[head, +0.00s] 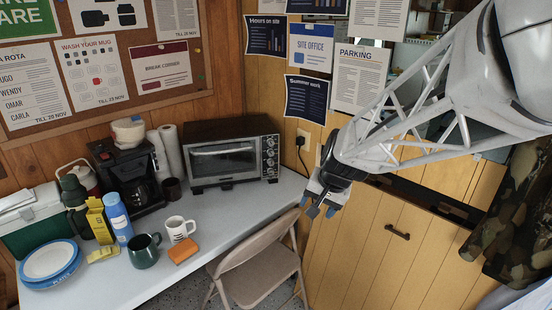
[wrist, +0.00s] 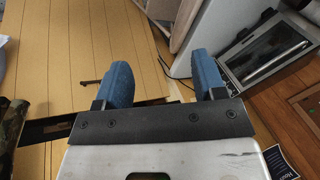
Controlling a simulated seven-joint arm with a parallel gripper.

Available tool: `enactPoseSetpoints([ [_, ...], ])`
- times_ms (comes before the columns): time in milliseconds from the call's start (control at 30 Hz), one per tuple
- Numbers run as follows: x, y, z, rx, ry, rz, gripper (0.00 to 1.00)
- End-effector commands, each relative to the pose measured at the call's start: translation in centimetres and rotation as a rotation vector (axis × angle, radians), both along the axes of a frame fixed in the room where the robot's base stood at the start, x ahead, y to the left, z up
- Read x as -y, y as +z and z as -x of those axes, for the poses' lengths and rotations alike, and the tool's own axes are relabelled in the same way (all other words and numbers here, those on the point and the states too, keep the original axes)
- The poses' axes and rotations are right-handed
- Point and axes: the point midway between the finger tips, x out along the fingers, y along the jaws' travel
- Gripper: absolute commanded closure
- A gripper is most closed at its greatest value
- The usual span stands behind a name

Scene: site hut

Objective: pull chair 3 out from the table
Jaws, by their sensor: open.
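A beige folding chair (head: 264,281) stands at the front edge of the white table (head: 223,218), partly cut off by the bottom of the head view. I cannot see a number on it. My gripper (head: 321,210) is open and empty, in the air to the upper right of the chair's backrest, apart from it as far as I can tell. In the wrist view, the two blue fingertips of my gripper (wrist: 163,78) stand wide apart with nothing between them. Beige tubing, seemingly the chair (wrist: 181,24), shows beyond them at the top.
Wooden cabinet doors (head: 375,245) lie right of the chair. A camouflage garment (head: 512,215) hangs at far right.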

Motion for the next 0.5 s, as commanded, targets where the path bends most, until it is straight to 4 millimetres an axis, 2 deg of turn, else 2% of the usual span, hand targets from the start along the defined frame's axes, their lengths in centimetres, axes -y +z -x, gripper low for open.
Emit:
enactPoseSetpoints([
  [100,-1.1,-1.9,-2.9,-0.01,-0.038,-0.029,0.36],
  [367,-3.5,-6.2,-8.8,-0.024,-0.131,-0.087,0.36],
  [500,-4.7,-9.0,-11.8,-0.035,-0.187,-0.115,0.36],
])
